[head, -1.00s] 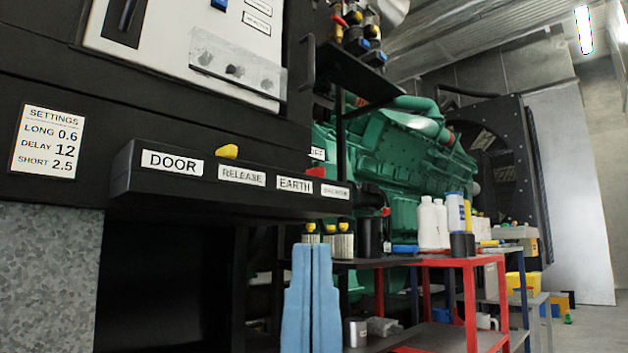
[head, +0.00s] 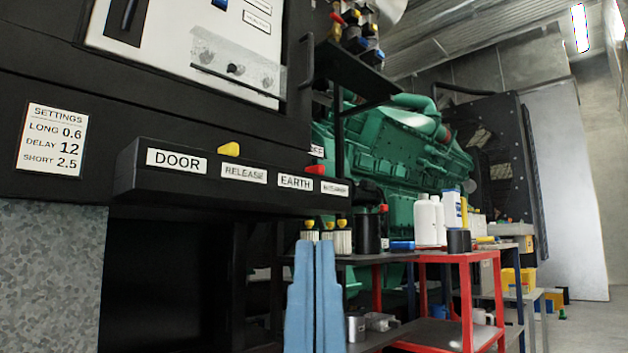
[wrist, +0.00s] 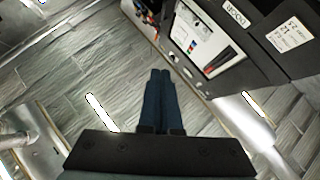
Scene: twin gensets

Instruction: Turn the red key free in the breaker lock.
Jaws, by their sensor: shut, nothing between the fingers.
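The red key (head: 316,169) shows as a small red grip on top of the black lock ledge (head: 130,170), near its right end, between the EARTH label and a blurred fourth label (head: 335,189). I cannot read how far the key is turned. The lock face beneath it is hidden. My gripper (head: 312,245) points up, below and in front of the ledge's right end. Its two blue fingers are together and empty, and apart from the key.
A yellow key (head: 229,149) stands on the ledge above RELEASE. A black shelf (head: 350,57) with coloured-handled parts hangs above right. A red-framed bench (head: 466,262) with bottles stands behind my gripper. Open air lies between the fingers and the ledge's right end.

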